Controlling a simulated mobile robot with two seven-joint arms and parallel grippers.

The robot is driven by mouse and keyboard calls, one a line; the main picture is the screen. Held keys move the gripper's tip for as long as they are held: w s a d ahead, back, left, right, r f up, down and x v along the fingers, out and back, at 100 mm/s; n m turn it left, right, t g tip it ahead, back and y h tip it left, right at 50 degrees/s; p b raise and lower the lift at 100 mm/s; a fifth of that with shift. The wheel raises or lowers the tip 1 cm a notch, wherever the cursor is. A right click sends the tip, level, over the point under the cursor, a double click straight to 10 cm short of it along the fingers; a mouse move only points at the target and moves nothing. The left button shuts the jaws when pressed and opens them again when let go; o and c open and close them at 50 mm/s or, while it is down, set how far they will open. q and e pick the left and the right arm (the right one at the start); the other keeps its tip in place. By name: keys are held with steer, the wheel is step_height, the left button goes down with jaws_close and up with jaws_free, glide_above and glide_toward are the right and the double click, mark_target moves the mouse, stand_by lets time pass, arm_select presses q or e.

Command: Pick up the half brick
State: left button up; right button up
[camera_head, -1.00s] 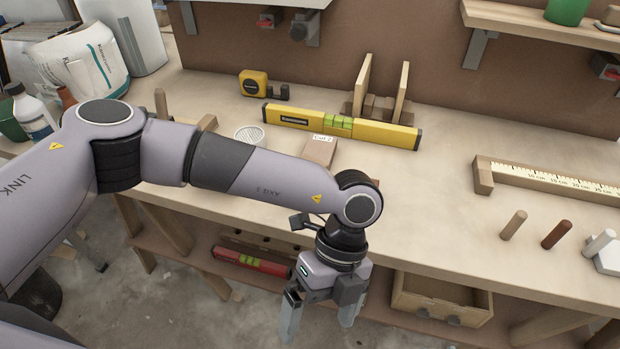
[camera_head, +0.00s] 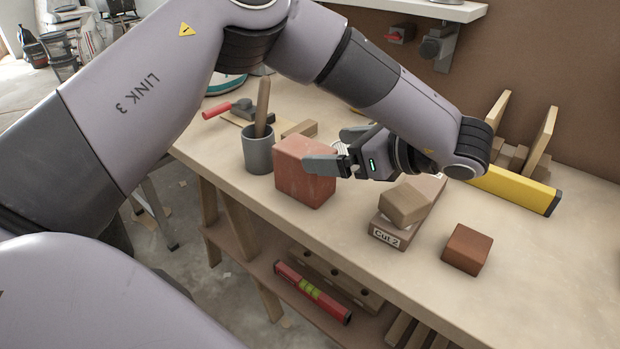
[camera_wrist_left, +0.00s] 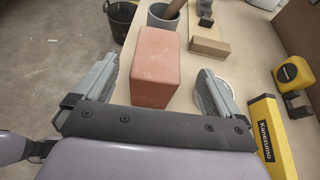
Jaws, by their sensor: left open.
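The half brick (camera_head: 303,172) is a reddish-orange block standing on the workbench near its front edge. It also shows in the left wrist view (camera_wrist_left: 155,67), ahead of and between the two fingers. My left gripper (camera_head: 330,148) is open and comes at the brick from its right side. One grey finger overlaps the brick's near side in the head view; the other is on the far side, partly hidden. In the wrist view a gap shows between each finger and the brick. My right gripper is not in view.
A grey cup (camera_head: 258,150) with a wooden handle stands just left of the brick. A block labelled "Cut 2" (camera_head: 385,234), a wooden block (camera_head: 405,204) on it, and a red-brown block (camera_head: 467,249) lie right. A yellow level (camera_head: 515,190) lies behind. The bench's front edge is close.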

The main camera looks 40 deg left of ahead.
mark_target(304, 147)
arm_select(q)
steer(key=shift+x, duration=3.5)
steer(key=shift+s+r, duration=0.1)
steer(key=shift+s, duration=0.05)
jaws_close()
steer(key=shift+r, duration=0.15)
